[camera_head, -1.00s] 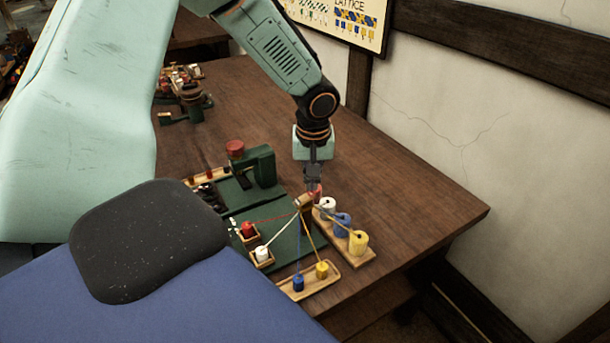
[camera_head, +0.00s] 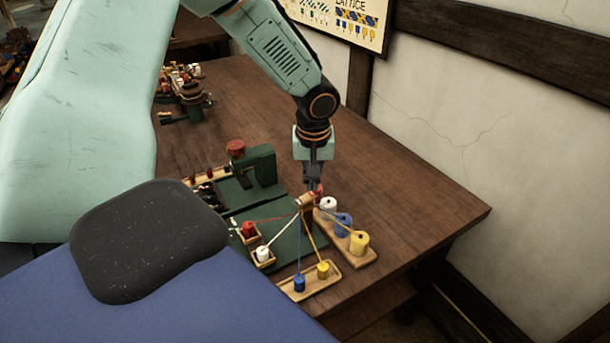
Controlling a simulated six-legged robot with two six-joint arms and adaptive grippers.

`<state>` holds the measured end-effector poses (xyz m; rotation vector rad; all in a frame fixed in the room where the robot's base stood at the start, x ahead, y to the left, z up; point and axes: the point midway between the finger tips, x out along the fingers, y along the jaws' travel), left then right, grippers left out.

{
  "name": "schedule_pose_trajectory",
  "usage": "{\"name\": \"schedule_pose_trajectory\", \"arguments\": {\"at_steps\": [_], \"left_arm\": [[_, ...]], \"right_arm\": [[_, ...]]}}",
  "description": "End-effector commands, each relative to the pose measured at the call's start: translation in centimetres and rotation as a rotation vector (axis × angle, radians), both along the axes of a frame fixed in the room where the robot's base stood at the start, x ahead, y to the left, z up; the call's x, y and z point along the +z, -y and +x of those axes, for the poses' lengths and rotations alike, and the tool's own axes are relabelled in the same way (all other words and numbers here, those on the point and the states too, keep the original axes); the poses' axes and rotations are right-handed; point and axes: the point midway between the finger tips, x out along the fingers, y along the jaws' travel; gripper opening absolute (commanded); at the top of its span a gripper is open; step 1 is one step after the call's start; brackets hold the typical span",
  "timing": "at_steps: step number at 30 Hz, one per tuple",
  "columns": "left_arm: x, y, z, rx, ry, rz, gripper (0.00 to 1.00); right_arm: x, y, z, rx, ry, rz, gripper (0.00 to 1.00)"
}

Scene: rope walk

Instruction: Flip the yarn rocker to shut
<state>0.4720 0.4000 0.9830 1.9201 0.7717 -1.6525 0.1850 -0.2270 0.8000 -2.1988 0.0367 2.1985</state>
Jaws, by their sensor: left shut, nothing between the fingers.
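My left gripper (camera_head: 314,184) is shut with nothing held. It points down at the table just behind the small wooden hub (camera_head: 305,200) where the coloured yarns meet. A small red piece (camera_head: 318,190) shows at its fingertips; I cannot tell whether they touch it. Yarns run from the hub to a red spool (camera_head: 248,229), a white spool (camera_head: 263,254), a blue spool (camera_head: 299,282) and a yellow spool (camera_head: 323,269). I cannot clearly make out the yarn rocker or which way it is tipped. My right gripper is not in view.
A wooden rack (camera_head: 359,259) with white, blue and yellow spools stands just right of the hub. A green machine with a red knob (camera_head: 236,149) stands to the left. The wooden table (camera_head: 420,205) is clear toward the right, beside the wall.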

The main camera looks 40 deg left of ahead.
Motion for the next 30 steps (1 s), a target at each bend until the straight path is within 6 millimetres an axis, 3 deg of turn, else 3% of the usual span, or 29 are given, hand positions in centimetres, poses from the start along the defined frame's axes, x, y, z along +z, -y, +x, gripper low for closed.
{"name": "schedule_pose_trajectory", "arguments": {"at_steps": [30], "left_arm": [[-1.8, 0.0, 0.0, 0.000, -0.001, 0.001, 0.00]], "right_arm": [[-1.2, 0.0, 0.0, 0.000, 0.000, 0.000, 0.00]]}}
